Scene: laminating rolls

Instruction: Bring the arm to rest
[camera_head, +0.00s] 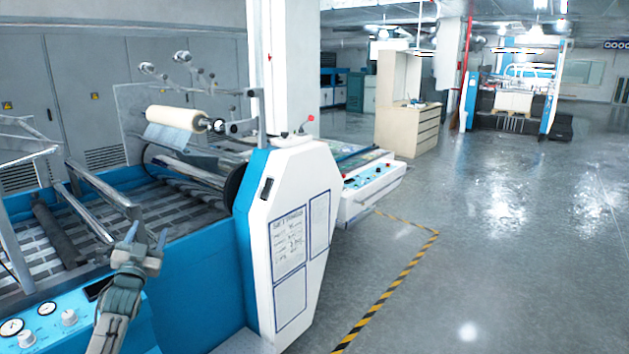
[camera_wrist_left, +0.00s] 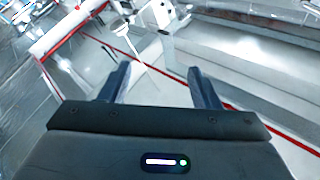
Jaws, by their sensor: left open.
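My left arm comes up from the lower left in the head view. Its gripper (camera_head: 140,240) is open and appears empty, in front of the blue-sided laminating machine (camera_head: 200,285). In the left wrist view the two dark fingers (camera_wrist_left: 158,88) stand apart with nothing between them. A cream roll (camera_head: 176,117) sits on a shaft at the top of the machine, well away from the gripper. My right gripper does not show.
A control panel with gauges and knobs (camera_head: 58,318) lies at the lower left, close to my left arm. The white end housing (camera_head: 293,230) stands right of the gripper. Yellow-black floor tape (camera_head: 385,302) runs beside it. The floor at right is clear.

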